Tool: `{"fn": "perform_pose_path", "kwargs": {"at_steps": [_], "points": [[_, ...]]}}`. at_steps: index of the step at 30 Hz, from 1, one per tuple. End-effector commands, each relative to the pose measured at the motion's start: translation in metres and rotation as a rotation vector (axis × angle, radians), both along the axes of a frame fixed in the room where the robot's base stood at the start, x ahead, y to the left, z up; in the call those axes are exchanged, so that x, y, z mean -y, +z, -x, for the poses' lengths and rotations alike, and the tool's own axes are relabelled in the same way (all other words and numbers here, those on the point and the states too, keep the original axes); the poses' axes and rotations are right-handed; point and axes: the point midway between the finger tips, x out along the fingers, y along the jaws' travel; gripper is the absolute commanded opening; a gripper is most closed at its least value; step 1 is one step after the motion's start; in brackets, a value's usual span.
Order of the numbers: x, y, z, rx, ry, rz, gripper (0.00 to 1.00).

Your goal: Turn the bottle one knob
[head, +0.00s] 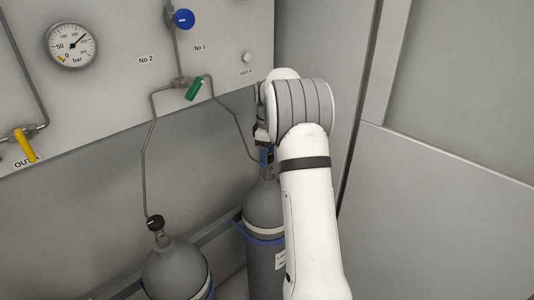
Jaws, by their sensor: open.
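My gripper (266,156) is right at the top of this bottle, pointing down. The bottle's knob is hidden by my gripper and arm, so I cannot tell whether the fingers are around it or touch it. The jaws are open, though their gap is hard to see from here.
A second grey bottle (172,268) with a black knob (155,223) stands at lower left. The wall panel carries a pressure gauge (71,45), a blue knob (184,19), a green lever (194,89) and a yellow lever (25,146). Thin pipes run close to my gripper's left.

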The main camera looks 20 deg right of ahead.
Motion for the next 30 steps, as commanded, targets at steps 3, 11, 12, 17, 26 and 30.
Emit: {"fn": "perform_pose_path", "kwargs": {"at_steps": [3, 11, 12, 17, 26, 30], "points": [[0.0, 0.001, 0.0, 0.001, 0.0, 0.0, 0.61], [0.0, 0.032, -0.001, 0.004, 0.0, 0.001, 0.61], [0.0, 0.039, -0.001, 0.005, 0.0, 0.002, 0.61], [0.0, 0.064, 0.0, 0.003, 0.0, 0.001, 0.61], [0.0, 0.078, 0.0, 0.0, 0.0, 0.0, 0.61], [0.0, 0.078, 0.0, 0.0, 0.0, 0.0, 0.61]]}}
